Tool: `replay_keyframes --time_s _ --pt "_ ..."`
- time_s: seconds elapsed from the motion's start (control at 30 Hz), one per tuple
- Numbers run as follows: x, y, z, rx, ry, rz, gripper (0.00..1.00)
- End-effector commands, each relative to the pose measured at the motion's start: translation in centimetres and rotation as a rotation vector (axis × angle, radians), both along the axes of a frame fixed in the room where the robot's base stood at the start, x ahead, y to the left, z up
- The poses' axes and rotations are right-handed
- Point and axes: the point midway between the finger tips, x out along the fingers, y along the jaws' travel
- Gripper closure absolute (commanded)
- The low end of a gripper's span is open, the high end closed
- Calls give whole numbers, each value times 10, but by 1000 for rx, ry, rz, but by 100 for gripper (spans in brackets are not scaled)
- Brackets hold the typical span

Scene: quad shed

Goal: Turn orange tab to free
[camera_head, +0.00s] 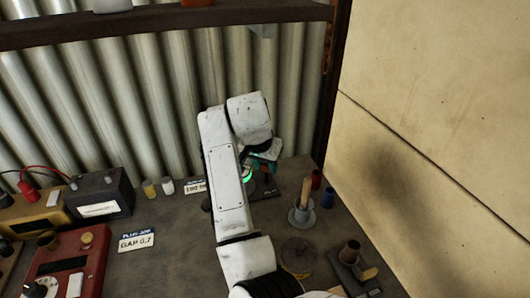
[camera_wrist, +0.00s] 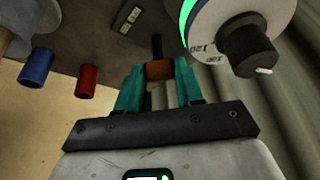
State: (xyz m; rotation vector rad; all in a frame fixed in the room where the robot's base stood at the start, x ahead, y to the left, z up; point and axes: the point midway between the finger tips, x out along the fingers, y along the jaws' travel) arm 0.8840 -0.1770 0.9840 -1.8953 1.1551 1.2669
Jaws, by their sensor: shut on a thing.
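The orange tab (camera_wrist: 159,70) shows as a dull orange-brown block between the two teal fingers of my gripper (camera_wrist: 158,84) in the wrist view. The fingers are closed on its sides and hide part of it. A dark stem rises beyond the tab. Beside it on the right is a white dial (camera_wrist: 215,25) with printed numbers, a green ring and a black knob (camera_wrist: 248,48). In the head view my gripper (camera_head: 265,160) is at the back of the bench, and my arm hides most of the dial; the tab cannot be made out there.
A blue cylinder (camera_head: 328,197) and a red cylinder (camera_head: 315,180) stand right of my gripper. A grey pot with a wooden handle (camera_head: 304,199) is nearer. A red box (camera_head: 70,266) and a black battery-like box (camera_head: 101,194) are at left. A shelf (camera_head: 160,20) hangs above.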

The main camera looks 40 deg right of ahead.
Motion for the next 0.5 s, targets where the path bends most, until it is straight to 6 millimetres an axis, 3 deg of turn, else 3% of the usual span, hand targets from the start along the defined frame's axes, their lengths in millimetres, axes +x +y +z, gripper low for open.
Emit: replay_keyframes --time_s 0.03,0.5 --pt "-1 -1 7 -2 2 45 94" --pt "-3 -2 6 1 2 465 94"
